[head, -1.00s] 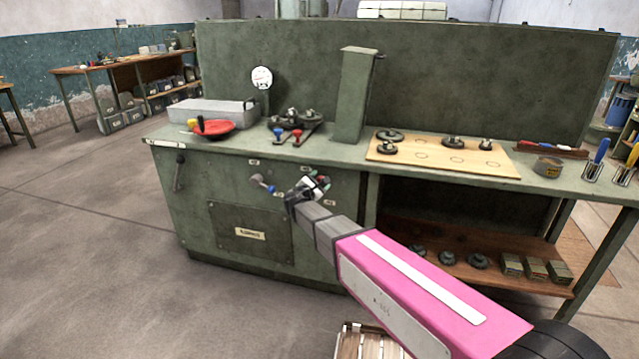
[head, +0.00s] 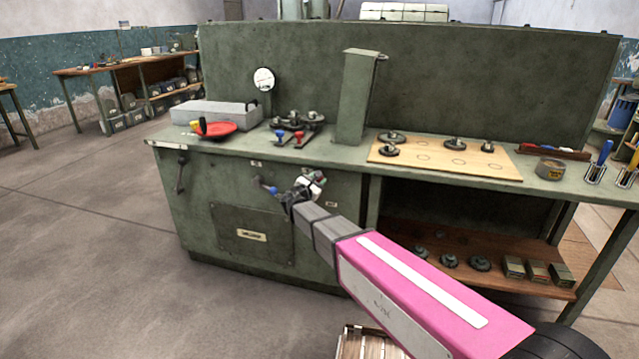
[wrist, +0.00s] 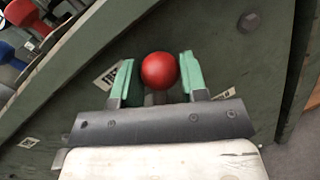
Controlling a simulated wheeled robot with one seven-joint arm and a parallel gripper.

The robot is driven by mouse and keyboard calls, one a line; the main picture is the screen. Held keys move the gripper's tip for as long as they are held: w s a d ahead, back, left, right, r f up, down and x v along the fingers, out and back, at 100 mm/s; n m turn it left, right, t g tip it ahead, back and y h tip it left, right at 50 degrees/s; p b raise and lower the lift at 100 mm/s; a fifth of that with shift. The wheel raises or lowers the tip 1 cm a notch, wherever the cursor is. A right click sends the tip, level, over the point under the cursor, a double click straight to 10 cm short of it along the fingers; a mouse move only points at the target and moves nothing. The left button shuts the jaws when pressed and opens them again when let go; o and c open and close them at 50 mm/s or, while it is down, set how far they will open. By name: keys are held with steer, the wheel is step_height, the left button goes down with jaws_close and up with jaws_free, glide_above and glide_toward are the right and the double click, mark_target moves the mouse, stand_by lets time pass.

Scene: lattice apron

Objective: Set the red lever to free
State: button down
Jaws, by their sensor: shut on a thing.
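The red lever shows in the wrist view as a round red ball knob (wrist: 159,70) in front of the green cabinet face. My gripper (wrist: 157,84) has its two green finger pads on either side of this knob and is shut on it. In the head view my gripper (head: 310,184) is at the upper front panel of the green cabinet (head: 225,185). There the gripper hides the red lever. A small label (wrist: 107,77) is partly visible beside the left finger, but its text is too small to read, so I cannot tell the lever's setting.
A blue-knobbed lever (head: 269,188) sits just left of my gripper on the same panel. A dark handle (head: 181,172) hangs farther left. Red and blue levers (head: 298,138) stand on the bench top above. A wooden crate (head: 360,343) is on the floor below my arm.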

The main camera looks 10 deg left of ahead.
steer(key=c, duration=0.7)
jaws_free()
steer(key=v, duration=1.1)
